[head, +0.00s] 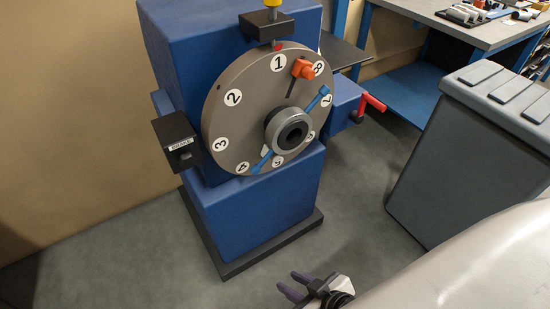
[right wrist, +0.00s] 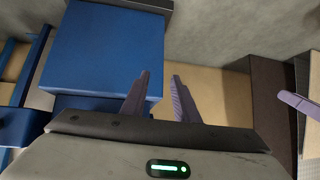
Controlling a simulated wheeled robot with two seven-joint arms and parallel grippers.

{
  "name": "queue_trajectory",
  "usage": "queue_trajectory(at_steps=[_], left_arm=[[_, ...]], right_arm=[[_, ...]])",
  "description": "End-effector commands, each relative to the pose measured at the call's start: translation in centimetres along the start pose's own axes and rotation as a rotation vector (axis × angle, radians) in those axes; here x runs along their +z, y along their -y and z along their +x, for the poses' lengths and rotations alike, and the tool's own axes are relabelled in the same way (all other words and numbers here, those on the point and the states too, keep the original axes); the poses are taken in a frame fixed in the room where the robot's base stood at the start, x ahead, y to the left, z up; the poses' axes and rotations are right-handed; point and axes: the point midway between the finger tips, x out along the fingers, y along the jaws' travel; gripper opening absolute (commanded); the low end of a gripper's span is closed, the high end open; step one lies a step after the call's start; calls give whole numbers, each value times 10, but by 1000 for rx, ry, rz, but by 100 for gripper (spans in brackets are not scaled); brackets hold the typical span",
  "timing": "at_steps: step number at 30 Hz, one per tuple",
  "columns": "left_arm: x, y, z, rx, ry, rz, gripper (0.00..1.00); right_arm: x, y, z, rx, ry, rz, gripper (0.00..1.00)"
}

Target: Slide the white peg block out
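A grey round dial plate (head: 240,105) with numbers 1 to 8 faces me on a blue machine. A dark-centred hub ring (head: 290,131) sits on its lower right. A small whitish piece (head: 264,152) shows beside the hub; I cannot tell whether it is the white peg block. Blue bars (head: 318,98) and an orange knob (head: 302,69) are on the plate. My right gripper (head: 293,284) is open and empty, low in front of the machine and well apart from the plate. Its purple fingers also show apart in the right wrist view (right wrist: 160,75). Another purple finger (right wrist: 300,104) shows at the right edge there, probably my left gripper.
The blue machine (head: 255,205) stands on a dark base plate. A black box marked BRAKE (head: 178,142) sticks out left; a red handle (head: 372,103) is on the right. A grey cabinet (head: 470,150) stands at right, with a workbench (head: 480,25) behind. Floor before the machine is clear.

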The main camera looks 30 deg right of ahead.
Motion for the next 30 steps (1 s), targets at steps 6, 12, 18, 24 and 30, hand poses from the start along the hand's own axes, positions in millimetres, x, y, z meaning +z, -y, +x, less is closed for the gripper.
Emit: queue_trajectory(at_steps=[6, 12, 18, 24, 30], left_arm=[[38, -5, 44, 21, -23, -15, 56], [65, -8, 81, 40, -53, -29, 56], [79, -11, 101, 54, -76, -40, 56], [81, -12, 104, 59, -82, -44, 56], [80, -12, 104, 60, -85, -47, 56]], right_arm=[[-53, -57, 45, 53, -230, 42, 28], [-127, -107, 47, 86, -513, 79, 28], [-175, -131, 24, 90, -717, 93, 28], [-195, -137, 10, 88, -791, 95, 28], [-212, -140, 22, 88, -796, 96, 28]])
